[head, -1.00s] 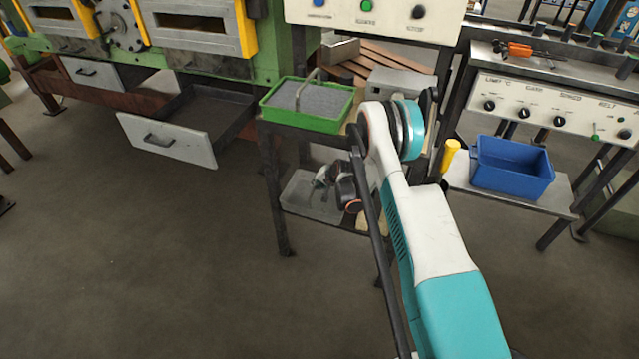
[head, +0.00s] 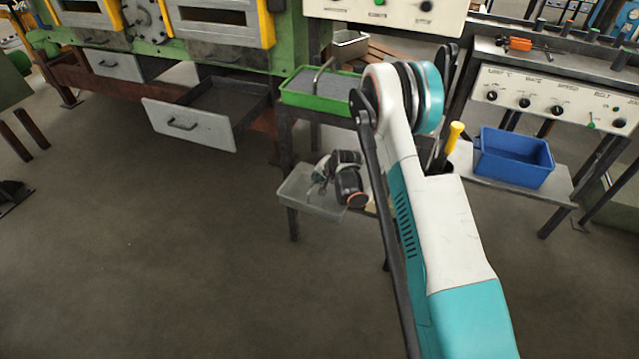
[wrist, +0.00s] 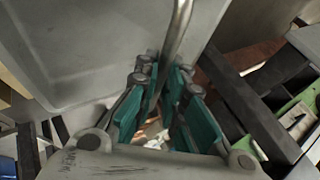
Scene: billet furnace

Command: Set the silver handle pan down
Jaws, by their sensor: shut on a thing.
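The silver handle pan (head: 312,200) is a shallow pale grey pan, held low in front of the dark stand's left leg. My gripper (head: 328,172) is at the pan's inner side, partly hidden by my own wrist. In the wrist view, my gripper (wrist: 166,85) has its teal fingers closed around the bent silver handle (wrist: 178,30). The pale pan (wrist: 75,55) fills the upper left of that view. I cannot tell what lies directly under the pan, though floor shows around it in the head view.
The dark stand carries a green tray (head: 318,103) with grey filling and a handle. An open drawer (head: 190,126) juts from the green machine at left. A blue bin (head: 513,160) sits on a side shelf at right. The floor (head: 150,270) at left is clear.

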